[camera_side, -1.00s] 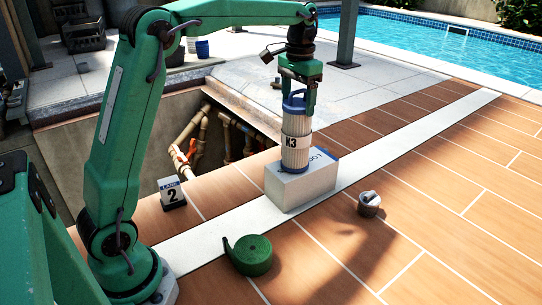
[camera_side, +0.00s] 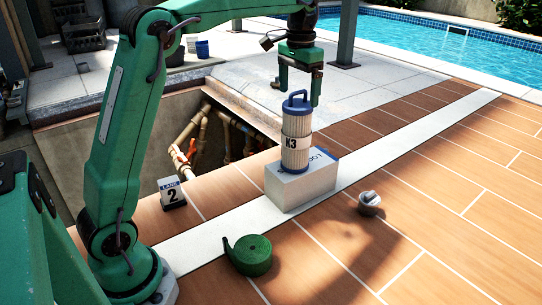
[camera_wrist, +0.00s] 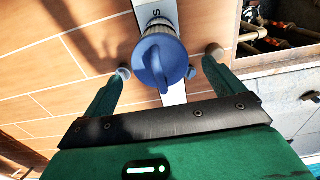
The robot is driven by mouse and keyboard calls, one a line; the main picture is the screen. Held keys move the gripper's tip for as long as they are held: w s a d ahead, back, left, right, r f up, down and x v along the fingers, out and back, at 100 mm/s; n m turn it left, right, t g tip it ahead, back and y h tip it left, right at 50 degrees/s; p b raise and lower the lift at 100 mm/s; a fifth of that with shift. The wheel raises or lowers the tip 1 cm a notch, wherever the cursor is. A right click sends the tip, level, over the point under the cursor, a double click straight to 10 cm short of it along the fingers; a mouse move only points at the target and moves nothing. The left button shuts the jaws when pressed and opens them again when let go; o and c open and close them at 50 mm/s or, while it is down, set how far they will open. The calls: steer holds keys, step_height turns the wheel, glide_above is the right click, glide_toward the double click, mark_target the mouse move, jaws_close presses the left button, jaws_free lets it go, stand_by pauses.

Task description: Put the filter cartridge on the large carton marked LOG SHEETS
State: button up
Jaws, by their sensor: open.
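The filter cartridge (camera_side: 296,142), a pleated white cylinder with blue caps, a blue handle and a K3 label, stands upright on the large white carton (camera_side: 301,187). The carton's lettering is only partly readable. In the wrist view the blue top and handle of the filter cartridge (camera_wrist: 160,62) show from above, with most of the carton hidden below it. In the wrist view my gripper's fingers (camera_wrist: 168,62) stand wide on either side of the cartridge's top.
A LANE 2 block (camera_side: 172,193) stands left of the carton beside the open pit (camera_side: 120,140) with pipes. A green tape roll (camera_side: 250,256) lies in front, and a small metal tin (camera_side: 369,203) sits to the right. Tiles at the right are clear.

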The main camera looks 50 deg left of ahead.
steer(key=shift+r, duration=4.55)
steer(key=shift+s+r, duration=0.1)
steer(key=shift+s, duration=0.05)
steer(key=s+d+f+t, duration=0.1)
steer(key=s+d+t, duration=0.1)
steer(key=s, duration=0.5)
steer(key=s+d+f+t, duration=0.1)
steer(key=s+d+f, duration=0.15)
steer(key=s, duration=0.35)
steer(key=s+d+f+t, duration=0.2)
steer(key=s+f, duration=1)
steer(key=s, duration=0.1)
steer(key=shift+s+d+f+t, duration=0.15)
steer(key=shift+d+t, duration=0.1)
steer(key=shift+t, duration=0.05)
